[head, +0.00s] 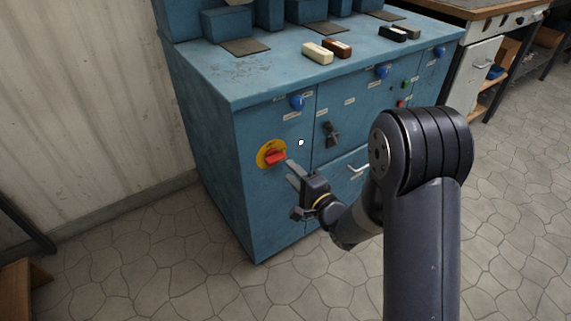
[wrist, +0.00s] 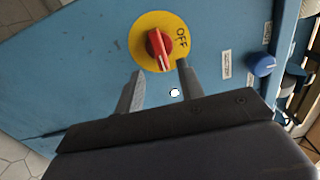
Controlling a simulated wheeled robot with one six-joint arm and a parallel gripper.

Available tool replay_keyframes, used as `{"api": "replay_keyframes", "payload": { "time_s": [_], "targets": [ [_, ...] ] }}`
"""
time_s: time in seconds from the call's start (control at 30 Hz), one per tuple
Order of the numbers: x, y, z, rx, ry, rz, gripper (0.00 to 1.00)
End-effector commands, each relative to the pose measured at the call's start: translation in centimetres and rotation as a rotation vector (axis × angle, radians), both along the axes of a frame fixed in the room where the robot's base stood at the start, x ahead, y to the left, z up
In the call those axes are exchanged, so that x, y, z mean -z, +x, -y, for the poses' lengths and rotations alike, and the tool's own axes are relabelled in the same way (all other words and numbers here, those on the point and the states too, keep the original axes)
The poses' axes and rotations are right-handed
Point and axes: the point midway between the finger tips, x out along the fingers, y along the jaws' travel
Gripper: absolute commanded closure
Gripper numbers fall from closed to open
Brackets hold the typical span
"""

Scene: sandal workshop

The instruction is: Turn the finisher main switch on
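The finisher main switch is a red rotary handle (head: 275,157) on a round yellow plate (head: 263,150), low on the left part of the blue cabinet's front. In the wrist view, the red handle (wrist: 158,48) lies across the yellow plate (wrist: 145,24). The word OFF shows on the plate beside the handle. In the head view the handle lies roughly level. My gripper (head: 290,170) is open just in front of the switch. In the wrist view, its two fingers (wrist: 160,69) stand either side of the handle's near end. I cannot tell whether they touch it.
The blue cabinet (head: 205,125) also carries blue knobs (head: 297,102), a black switch (head: 331,134), a silver handle (head: 358,168) and small green and red buttons. Cream and brown blocks (head: 318,53) lie on its top. A workbench (head: 470,10) stands right.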

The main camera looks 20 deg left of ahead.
Motion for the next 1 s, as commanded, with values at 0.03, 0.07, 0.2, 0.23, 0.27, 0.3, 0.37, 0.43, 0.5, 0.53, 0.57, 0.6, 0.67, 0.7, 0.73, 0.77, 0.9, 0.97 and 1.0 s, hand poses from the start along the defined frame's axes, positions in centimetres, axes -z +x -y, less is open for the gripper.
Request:
{"api": "replay_keyframes", "payload": {
  "time_s": [0.03, 0.07, 0.2, 0.23, 0.27, 0.3, 0.37, 0.43, 0.5, 0.53, 0.57, 0.6, 0.67, 0.7, 0.73, 0.77, 0.9, 0.97, 1.0],
  "targets": [
    [-0.1, -0.7, 0.9, 0.004, 0.0, -0.004, 0.64],
    [-0.1, -1.0, 1.4, 0.004, -0.001, -0.004, 0.64],
    [-0.1, -2.5, 3.1, 0.003, -0.001, -0.002, 0.64],
    [-0.1, -2.8, 3.4, 0.002, -0.001, -0.002, 0.64],
    [-0.1, -3.0, 3.6, 0.002, 0.0, -0.001, 0.64],
    [0.0, -3.3, 3.9, 0.002, 0.0, -0.001, 0.64],
    [0.0, -3.5, 4.2, 0.002, 0.0, -0.001, 0.64],
    [0.0, -3.7, 4.4, 0.001, 0.001, 0.0, 0.64],
    [0.0, -3.8, 4.4, 0.0, 0.001, 0.001, 0.64],
    [0.0, -3.8, 4.4, 0.0, 0.001, 0.001, 0.64],
    [0.0, -3.8, 4.4, 0.0, 0.001, 0.001, 0.64],
    [0.0, -3.8, 4.4, 0.0, 0.001, 0.001, 0.64],
    [0.0, -3.8, 4.4, 0.0, 0.001, 0.001, 0.64],
    [0.0, -3.8, 4.4, 0.0, 0.001, 0.001, 0.64],
    [0.0, -3.7, 4.4, 0.0, 0.001, 0.001, 0.64],
    [0.0, -3.7, 4.3, 0.0, 0.001, 0.001, 0.64],
    [0.1, -3.2, 3.7, -0.002, -0.001, 0.001, 0.64],
    [0.1, -2.7, 3.1, -0.003, 0.0, 0.003, 0.64],
    [0.1, -2.4, 2.6, -0.003, 0.0, 0.003, 0.64]
  ]
}}
